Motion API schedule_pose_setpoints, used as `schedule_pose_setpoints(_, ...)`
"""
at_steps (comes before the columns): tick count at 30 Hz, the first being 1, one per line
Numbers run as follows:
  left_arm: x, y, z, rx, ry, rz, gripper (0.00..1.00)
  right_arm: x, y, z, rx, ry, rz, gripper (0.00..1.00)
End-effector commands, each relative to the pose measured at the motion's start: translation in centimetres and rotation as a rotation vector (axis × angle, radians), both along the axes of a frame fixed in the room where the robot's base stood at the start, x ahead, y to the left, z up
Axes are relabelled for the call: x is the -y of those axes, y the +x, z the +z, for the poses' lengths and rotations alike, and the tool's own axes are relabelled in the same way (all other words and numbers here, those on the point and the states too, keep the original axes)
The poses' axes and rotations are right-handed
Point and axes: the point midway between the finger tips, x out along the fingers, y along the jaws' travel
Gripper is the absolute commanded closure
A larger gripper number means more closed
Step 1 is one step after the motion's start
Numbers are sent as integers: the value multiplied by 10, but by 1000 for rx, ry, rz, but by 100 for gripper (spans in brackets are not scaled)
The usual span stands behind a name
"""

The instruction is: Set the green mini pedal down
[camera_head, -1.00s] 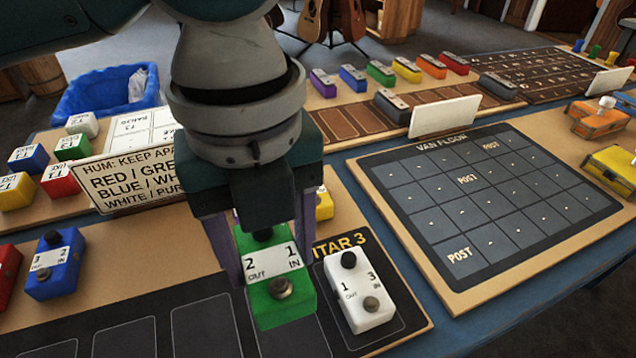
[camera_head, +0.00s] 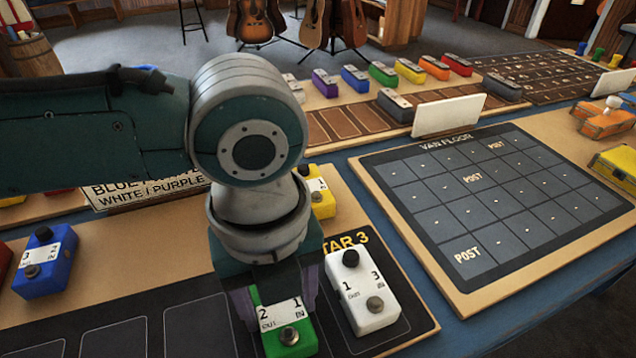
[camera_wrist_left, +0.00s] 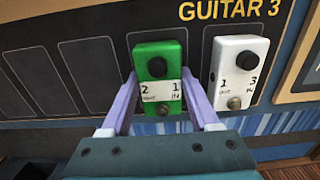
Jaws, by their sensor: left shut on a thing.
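The green mini pedal (camera_head: 287,328) is held between the fingers of my left gripper (camera_head: 272,308). In the left wrist view the green pedal (camera_wrist_left: 159,76) is upright in line with an outlined slot of the dark Guitar 3 board (camera_wrist_left: 95,60), left of the white pedal (camera_wrist_left: 238,72). My left gripper (camera_wrist_left: 161,112) is shut on its sides. The pedal is at or very near the board; I cannot tell whether it touches. The white pedal also shows in the head view (camera_head: 360,291), just right of the green one. My right gripper is not in view.
Empty outlined slots (camera_head: 195,325) lie left of the green pedal. A blue pedal (camera_head: 45,262) sits far left and a yellow pedal (camera_head: 320,192) behind my gripper. The Van Floor board (camera_head: 480,205) is at the right. A white card (camera_head: 447,116) stands behind it.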

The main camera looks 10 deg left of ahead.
Motion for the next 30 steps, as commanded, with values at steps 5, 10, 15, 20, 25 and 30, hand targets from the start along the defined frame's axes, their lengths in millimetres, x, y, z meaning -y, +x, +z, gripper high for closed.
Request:
schedule_pose_setpoints(5,0,0,-1,0,0,0,22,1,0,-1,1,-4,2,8)
schedule_pose_setpoints(10,0,0,-1,0,0,0,8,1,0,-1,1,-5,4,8)
schedule_pose_setpoints(15,0,0,-1,0,0,0,8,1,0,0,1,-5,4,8)
schedule_pose_setpoints(20,1,0,11,2,-2,-1,8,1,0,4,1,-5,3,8)
schedule_pose_setpoints(25,0,1,46,3,-1,-2,8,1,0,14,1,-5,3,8)
schedule_pose_setpoints(30,1,1,85,4,-2,-2,8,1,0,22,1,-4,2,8)
